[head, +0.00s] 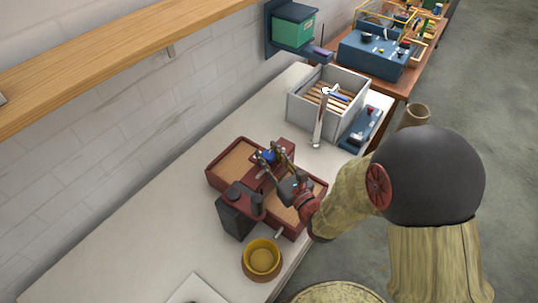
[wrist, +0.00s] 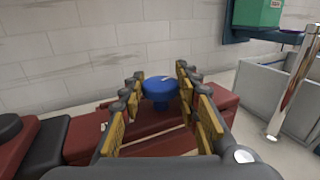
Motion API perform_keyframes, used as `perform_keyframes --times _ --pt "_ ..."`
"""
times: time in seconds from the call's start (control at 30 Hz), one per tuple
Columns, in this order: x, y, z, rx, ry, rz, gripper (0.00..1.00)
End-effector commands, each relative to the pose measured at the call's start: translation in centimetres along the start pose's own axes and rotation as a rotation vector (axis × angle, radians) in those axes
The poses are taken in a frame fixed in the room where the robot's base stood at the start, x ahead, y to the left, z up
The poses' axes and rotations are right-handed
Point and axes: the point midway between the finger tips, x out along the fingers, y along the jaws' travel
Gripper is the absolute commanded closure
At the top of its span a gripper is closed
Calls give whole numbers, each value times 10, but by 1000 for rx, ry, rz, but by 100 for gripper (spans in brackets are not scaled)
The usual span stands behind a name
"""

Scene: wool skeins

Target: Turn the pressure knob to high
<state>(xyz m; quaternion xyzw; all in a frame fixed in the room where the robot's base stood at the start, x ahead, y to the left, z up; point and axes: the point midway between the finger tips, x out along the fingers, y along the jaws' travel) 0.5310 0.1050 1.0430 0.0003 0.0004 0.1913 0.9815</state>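A blue round knob (wrist: 160,88) with a small light pointer mark stands on the dark red machine (wrist: 160,125). In the head view the knob (head: 269,156) shows on the dark red machine (head: 226,162), partly covered by my gripper. My gripper (head: 268,160) is open, with its fingers on either side of the knob. In the wrist view my gripper (wrist: 160,84) has a finger to the left and one to the right of the knob, with a gap on each side. I cannot read any scale marks around the knob.
The counter (head: 130,225) is clear to the left.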

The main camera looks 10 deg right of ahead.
Motion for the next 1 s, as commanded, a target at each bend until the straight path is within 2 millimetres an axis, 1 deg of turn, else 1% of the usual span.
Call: perform_keyframes --times 0.03,0.3,0.57,0.67,0.77,0.87,1.0 --pt "0 0 1 -1 -2 0 65" --pt "0 0 0 -1 -1 0 51" --pt "0 0 0 0 0 0 51" --pt "-5 -1 1 -1 -1 -1 51" --pt "-16 -2 0 0 0 -3 51" --pt "-35 -2 1 0 -1 -5 51" --pt "-66 -2 0 0 -1 -6 51"
